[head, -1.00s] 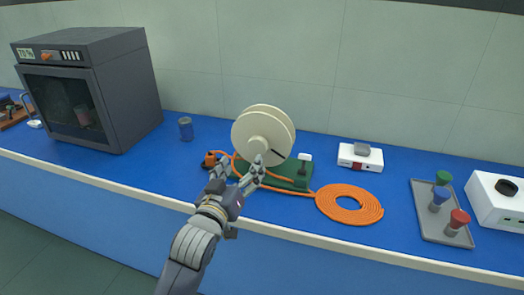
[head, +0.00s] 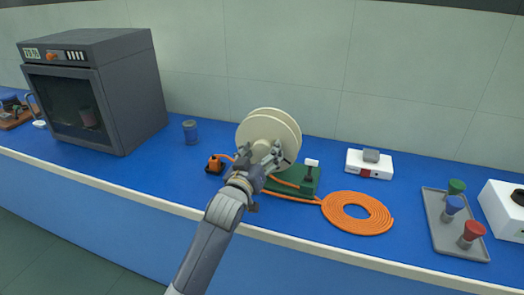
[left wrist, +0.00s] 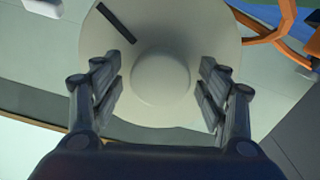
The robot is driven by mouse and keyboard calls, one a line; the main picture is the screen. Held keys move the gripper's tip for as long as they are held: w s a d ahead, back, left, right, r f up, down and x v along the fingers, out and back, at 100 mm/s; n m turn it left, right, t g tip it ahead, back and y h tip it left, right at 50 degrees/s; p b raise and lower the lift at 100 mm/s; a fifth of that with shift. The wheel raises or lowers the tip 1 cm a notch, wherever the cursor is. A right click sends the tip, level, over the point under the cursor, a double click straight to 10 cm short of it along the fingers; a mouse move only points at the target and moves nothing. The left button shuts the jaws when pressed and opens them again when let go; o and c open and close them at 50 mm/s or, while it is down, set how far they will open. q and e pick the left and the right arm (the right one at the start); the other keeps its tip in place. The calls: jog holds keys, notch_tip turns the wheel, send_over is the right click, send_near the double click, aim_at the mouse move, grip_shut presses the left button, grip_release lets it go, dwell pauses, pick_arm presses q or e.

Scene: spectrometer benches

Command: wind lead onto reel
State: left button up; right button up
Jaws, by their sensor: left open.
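The cream reel (head: 268,128) stands upright on a green base (head: 300,178) on the blue bench. My left gripper (head: 263,152) is open in front of the reel's near face. In the left wrist view the open fingers (left wrist: 160,92) lie on either side of the reel's round hub (left wrist: 160,78), and a dark slot (left wrist: 116,24) shows on the reel face. The orange lead lies in a flat coil (head: 358,212) right of the base; a strand runs along the base to an orange plug (head: 215,164) at the left. My right gripper is out of view.
A white box (head: 368,163) sits behind the coil. A grey tray (head: 454,238) with coloured-topped pieces and another white box (head: 506,209) are at the right.

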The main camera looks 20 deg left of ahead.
pick_arm(q)
jog(key=shift+w, duration=0.3)
